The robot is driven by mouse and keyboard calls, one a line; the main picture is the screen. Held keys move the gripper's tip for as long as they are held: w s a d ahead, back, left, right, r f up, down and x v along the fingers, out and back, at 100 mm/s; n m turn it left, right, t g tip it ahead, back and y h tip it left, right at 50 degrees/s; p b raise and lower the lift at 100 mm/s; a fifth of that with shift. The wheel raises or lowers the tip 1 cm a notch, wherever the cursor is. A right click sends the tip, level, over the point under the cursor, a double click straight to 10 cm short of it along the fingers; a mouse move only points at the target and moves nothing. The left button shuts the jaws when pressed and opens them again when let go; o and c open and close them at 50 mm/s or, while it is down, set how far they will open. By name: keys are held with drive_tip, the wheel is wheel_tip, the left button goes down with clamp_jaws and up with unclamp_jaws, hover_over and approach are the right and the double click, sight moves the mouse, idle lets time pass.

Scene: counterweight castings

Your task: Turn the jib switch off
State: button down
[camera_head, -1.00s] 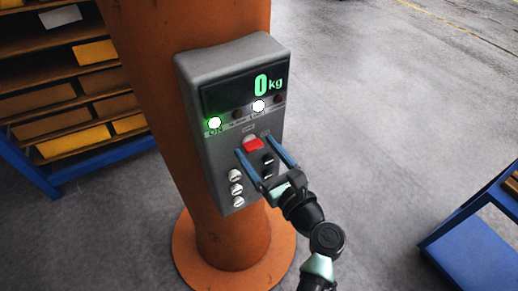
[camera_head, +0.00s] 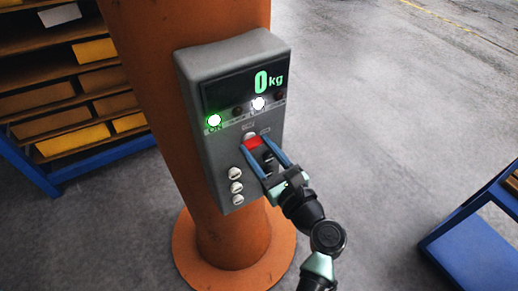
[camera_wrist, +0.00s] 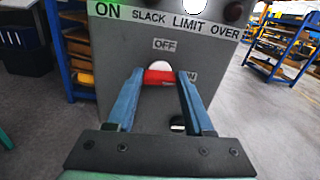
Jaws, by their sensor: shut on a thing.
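The grey control box (camera_head: 214,160) is fixed to an orange column. Its red switch (camera_head: 252,143) sits below the lamp row and shows in the wrist view (camera_wrist: 158,77) with a white part above it. An OFF label (camera_wrist: 164,45) is above the switch and an ON label is to its lower right, partly hidden. My gripper (camera_head: 257,147) has its two blue fingers on either side of the red switch and is shut on it. The green ON lamp (camera_head: 214,121) is lit. The display (camera_head: 262,83) reads 0 kg.
A white lamp (camera_head: 259,104) above the LIMIT label is lit. Several pale round knobs (camera_head: 236,187) are at the box's lower left. A black control (camera_wrist: 178,125) shows between my fingers. Shelves (camera_head: 60,90) stand left, a blue stand (camera_head: 470,245) right. The floor between is clear.

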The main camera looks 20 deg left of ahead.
drive_tip(key=n+b, duration=0.2)
drive_tip(key=n, duration=0.2)
drive_tip(key=shift+f+b, duration=0.2)
drive_tip(key=shift+b, duration=0.1)
drive_tip(key=n+b, duration=0.4)
drive_tip(key=n, duration=0.1)
drive_tip(key=n+b, duration=0.4)
drive_tip(key=n, duration=0.1)
drive_tip(key=shift+s+a+f, duration=0.1)
drive_tip(key=shift+s+f, duration=0.05)
drive_tip(key=shift+n+b, duration=1.4)
drive_tip(key=shift+n, duration=0.1)
drive_tip(key=shift+c, duration=1.4)
unclamp_jaws()
